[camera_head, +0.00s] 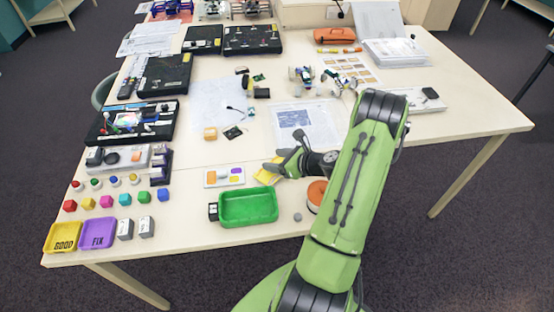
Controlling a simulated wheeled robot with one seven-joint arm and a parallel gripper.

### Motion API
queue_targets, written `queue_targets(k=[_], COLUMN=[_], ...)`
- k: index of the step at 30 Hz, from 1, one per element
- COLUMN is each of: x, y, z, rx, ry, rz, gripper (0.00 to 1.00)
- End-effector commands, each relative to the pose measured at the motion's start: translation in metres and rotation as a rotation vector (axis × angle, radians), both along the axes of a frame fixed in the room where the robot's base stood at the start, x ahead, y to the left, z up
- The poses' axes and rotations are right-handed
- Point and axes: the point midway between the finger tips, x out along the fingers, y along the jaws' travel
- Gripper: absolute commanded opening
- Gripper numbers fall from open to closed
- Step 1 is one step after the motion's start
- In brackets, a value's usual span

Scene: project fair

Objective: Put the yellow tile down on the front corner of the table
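A yellow tile (267,177) shows at the fingertips of my gripper (281,167), above or on the middle of the table (190,232), just behind the green tray. More yellow shows just behind the fingers; I cannot tell if it is the same piece. The fingers and wrist partly cover this spot, so I cannot tell whether the gripper grips the tile or only touches it. The table's front left corner (47,260) lies beside a yellow tray marked GOOD (63,248).
A green tray (248,219) stands in front of my gripper, with an orange round object (316,194) to its right. A purple tray marked FIX (97,247) and several coloured cubes crowd the left front. Bare tabletop lies between the grey blocks (146,228) and the green tray.

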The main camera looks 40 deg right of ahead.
Motion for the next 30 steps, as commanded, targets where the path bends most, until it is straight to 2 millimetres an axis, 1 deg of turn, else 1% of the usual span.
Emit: queue_targets(k=[7,8,10,11,13,18,21,25,30], x=[0.000,0.000,0.000,-0.005,-0.021,-0.063,-0.083,-0.099,-0.103], y=[0.000,0.000,0.000,-0.002,-0.006,-0.014,-0.017,-0.020,-0.019], z=[0.002,0.005,0.017,0.018,0.025,0.048,0.059,0.068,0.071], rx=[0.000,-0.001,-0.002,-0.001,-0.002,-0.003,-0.002,-0.001,-0.003], ry=[0.000,0.000,0.000,0.001,0.001,0.000,0.000,0.000,0.000], rz=[0.000,0.000,0.001,-0.004,-0.008,-0.008,-0.006,-0.003,0.004], gripper=[0.61,0.61,0.61,0.61,0.61,0.61,0.61,0.61,0.61])
